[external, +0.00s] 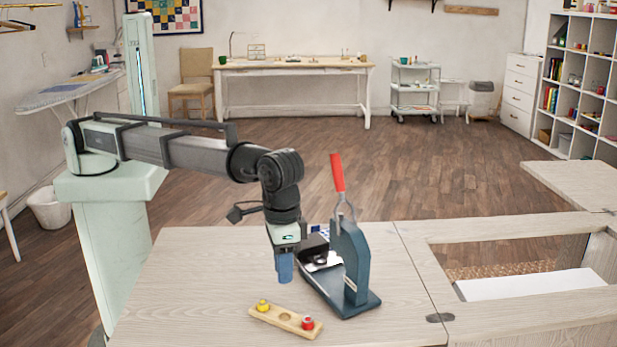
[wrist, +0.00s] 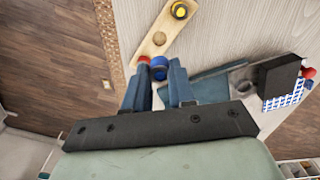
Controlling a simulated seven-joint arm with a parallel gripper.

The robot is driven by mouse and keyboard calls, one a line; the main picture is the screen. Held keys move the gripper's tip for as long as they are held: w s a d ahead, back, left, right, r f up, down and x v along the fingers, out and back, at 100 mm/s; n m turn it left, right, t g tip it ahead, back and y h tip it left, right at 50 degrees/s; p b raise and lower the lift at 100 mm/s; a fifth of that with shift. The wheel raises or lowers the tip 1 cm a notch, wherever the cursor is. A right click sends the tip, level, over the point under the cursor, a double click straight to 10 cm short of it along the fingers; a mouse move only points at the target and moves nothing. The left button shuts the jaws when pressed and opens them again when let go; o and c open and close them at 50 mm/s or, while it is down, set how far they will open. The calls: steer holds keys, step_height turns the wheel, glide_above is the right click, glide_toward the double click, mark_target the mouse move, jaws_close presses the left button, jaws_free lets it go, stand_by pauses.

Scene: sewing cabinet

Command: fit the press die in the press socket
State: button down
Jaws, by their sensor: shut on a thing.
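My gripper (external: 285,268) is above the table, left of the press (external: 350,262). In the wrist view its two blue-grey fingers (wrist: 159,88) are shut on a blue round die (wrist: 159,68). The external view does not show the die clearly. A wooden holder (external: 272,315) lies below and in front, with a yellow die (external: 263,305) at its left end, an empty middle hole and a red die (external: 308,323) at its right end. The press is dark blue with a raised red handle. A dark round part (external: 321,261), possibly the socket, sits low beside its column; I cannot see inside it.
A black box (wrist: 278,75) and a blue-and-white checkered item (wrist: 283,97) are close to the press. The table (external: 190,285) is bare to the left. A framed opening (external: 530,255) lies in the worktop at the right.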

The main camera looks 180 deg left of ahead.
steer(key=s+a+r, duration=0.1)
steer(key=s+a, duration=0.2)
steer(key=s, duration=0.5)
steer(key=s+a+r, duration=0.2)
steer(key=s+a, duration=0.1)
steer(key=s, duration=0.5)
steer(key=a+f, duration=0.1)
steer(key=s+a+f, duration=0.1)
steer(key=f, duration=0.1)
steer(key=s+a+f, duration=0.1)
steer(key=f, duration=0.1)
steer(key=shift+s, duration=0.2)
steer(key=shift+f, duration=2.2)
steer(key=shift+f, duration=0.6)
stand_by(0.7)
steer(key=c, duration=0.9)
jaws_free()
steer(key=shift+o, duration=0.2)
steer(key=shift+s, duration=0.1)
step_height(320, 180, up, 12)
